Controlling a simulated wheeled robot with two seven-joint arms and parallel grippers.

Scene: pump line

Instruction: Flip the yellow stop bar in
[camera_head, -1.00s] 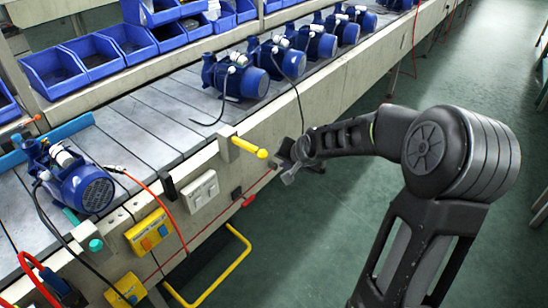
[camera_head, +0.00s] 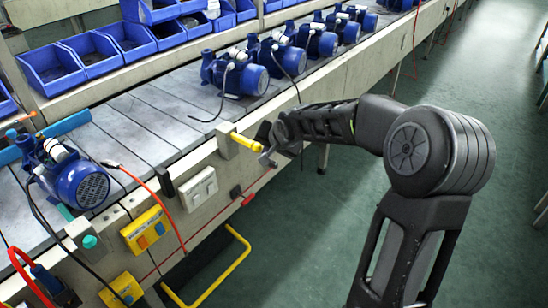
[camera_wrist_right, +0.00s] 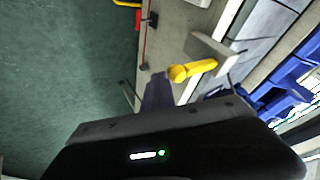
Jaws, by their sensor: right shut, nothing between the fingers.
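The yellow stop bar (camera_head: 246,143) sticks out from a grey block on the side rail of the pump line, pointing out over the aisle. It also shows in the right wrist view (camera_wrist_right: 193,70), with its rounded end toward my gripper. My right gripper (camera_head: 265,153) is shut and empty, close beside the outer end of the bar. In the right wrist view the finger (camera_wrist_right: 158,92) is just beside the bar's end; I cannot tell whether they touch. My left gripper is not in view.
Several blue pumps (camera_head: 238,76) stand along the line, and one pump (camera_head: 75,180) stands nearer at left. A white switch box (camera_head: 200,188) and a yellow button box (camera_head: 148,229) sit on the rail. A yellow handle (camera_head: 228,274) juts out below. The green floor at right is clear.

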